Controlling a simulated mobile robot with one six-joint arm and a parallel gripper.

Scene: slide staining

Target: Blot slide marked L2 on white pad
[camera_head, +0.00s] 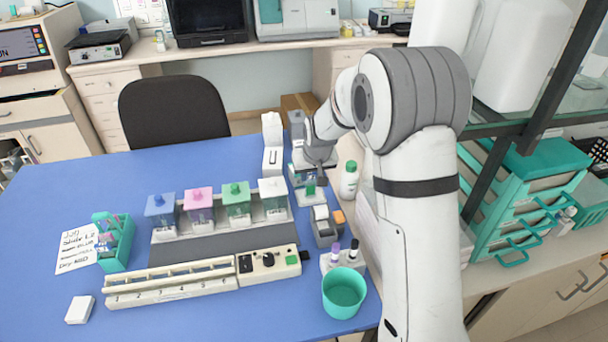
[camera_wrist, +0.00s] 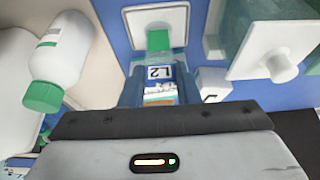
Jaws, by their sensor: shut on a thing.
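My gripper (camera_head: 314,160) is at the back right of the blue table and also shows in the wrist view (camera_wrist: 158,92). It is shut on a slide marked L2 (camera_wrist: 158,72), whose white label faces the camera between the fingers. The slide's lower part is hidden, and in the head view the slide is too small to make out. A small white block (camera_head: 79,309), which looks like the white pad, lies at the table's front left, far from my gripper.
A white holder with a green part (camera_wrist: 158,38) is just beyond the slide. A green-capped bottle (camera_head: 349,180) stands close to the right. Lidded staining jars (camera_head: 237,200), a long control rack (camera_head: 180,280), a green slide rack (camera_head: 114,240) and a green cup (camera_head: 344,293) occupy the table.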

